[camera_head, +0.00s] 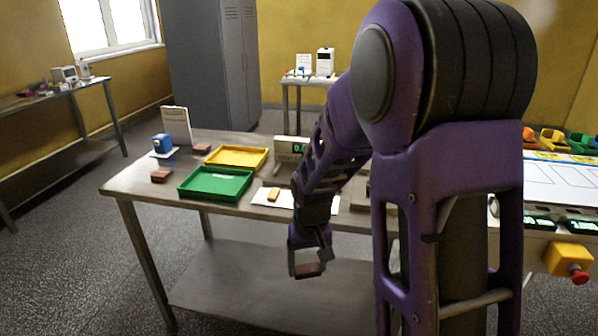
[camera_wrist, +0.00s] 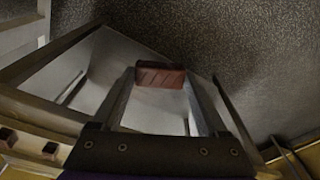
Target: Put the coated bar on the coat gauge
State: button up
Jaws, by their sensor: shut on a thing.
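My gripper (camera_head: 307,265) is shut on a brown bar (camera_head: 309,271), held in the air in front of the steel table's near edge, lower than the tabletop. In the wrist view the ribbed brown bar (camera_wrist: 160,77) sits crosswise between the two fingertips. A boxy device with a green lit display (camera_head: 291,148) stands at the back of the table, partly behind my arm. It may be the coat gauge; I cannot tell for sure. Other brown bars lie on the table at left (camera_head: 161,175) and near the back (camera_head: 202,148).
The steel table (camera_head: 130,186) holds a green tray (camera_head: 215,197), a yellow tray (camera_head: 238,147), a small yellow block (camera_head: 273,194) on a white sheet, a blue device (camera_head: 163,146) and an upright white card (camera_head: 176,126). My arm hides the table's right part. A lower shelf (camera_head: 235,285) is bare.

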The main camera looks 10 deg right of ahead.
aim_at(289, 173)
jog(key=i+j+z, duration=0.1)
jog(key=j+z, duration=0.25)
jog(key=j, duration=0.3)
jog(key=j+z, duration=0.4)
jog(key=j, duration=0.3)
jog(key=i+j, duration=0.15)
jog(key=i, duration=0.35)
jog(key=i+j+z, duration=0.1)
jog(key=i, duration=0.45)
